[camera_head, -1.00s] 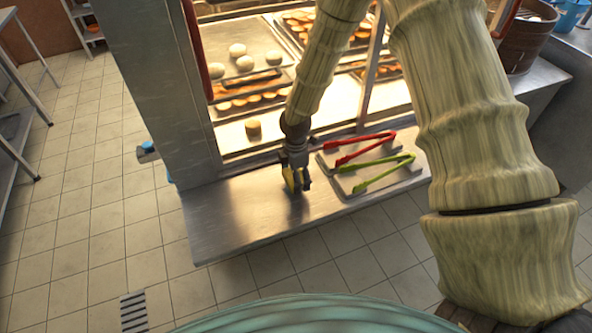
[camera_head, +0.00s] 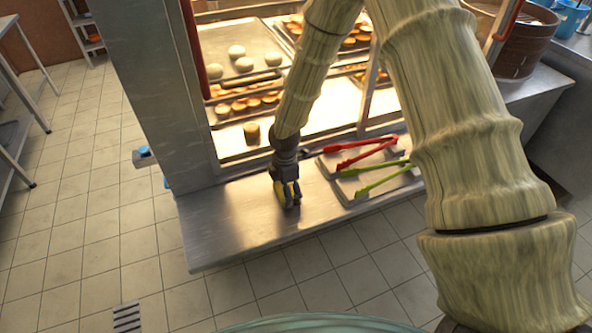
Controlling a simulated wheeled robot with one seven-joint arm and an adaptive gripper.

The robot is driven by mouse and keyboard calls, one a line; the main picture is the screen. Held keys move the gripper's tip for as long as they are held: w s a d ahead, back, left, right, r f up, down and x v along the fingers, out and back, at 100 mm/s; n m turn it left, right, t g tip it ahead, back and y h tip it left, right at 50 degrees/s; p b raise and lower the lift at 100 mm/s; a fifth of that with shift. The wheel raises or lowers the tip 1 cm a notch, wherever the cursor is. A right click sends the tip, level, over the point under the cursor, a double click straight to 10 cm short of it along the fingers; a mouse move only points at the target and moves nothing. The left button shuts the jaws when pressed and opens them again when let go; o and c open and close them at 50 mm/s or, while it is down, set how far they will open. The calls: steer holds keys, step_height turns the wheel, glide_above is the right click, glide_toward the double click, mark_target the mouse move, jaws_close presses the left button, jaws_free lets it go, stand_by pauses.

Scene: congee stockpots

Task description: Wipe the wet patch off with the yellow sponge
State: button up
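My gripper (camera_head: 289,203) points down at the steel counter (camera_head: 215,225), left of the tongs. It is shut on the yellow sponge (camera_head: 279,188), of which only a small yellow part shows beside the dark fingers. The sponge is low, at or just above the counter; I cannot tell whether it touches. The wet patch cannot be told apart from the shine on the steel.
Red tongs (camera_head: 350,158) and green tongs (camera_head: 375,182) lie on small trays right of my gripper. Behind stands a lit cabinet with trays of buns (camera_head: 236,52) and a metal side post (camera_head: 155,90). The counter's left part is clear; its front edge drops to the tiled floor.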

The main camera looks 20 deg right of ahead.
steer(key=shift+w+d+r+p, duration=0.15)
steer(key=shift+d+p, duration=0.55)
steer(key=shift+d, duration=0.85)
step_height(320, 180, up, 8)
steer(key=p, duration=0.6)
steer(key=shift+r+p, duration=0.15)
steer(key=shift+p, duration=1.65)
steer(key=shift+p, duration=0.4)
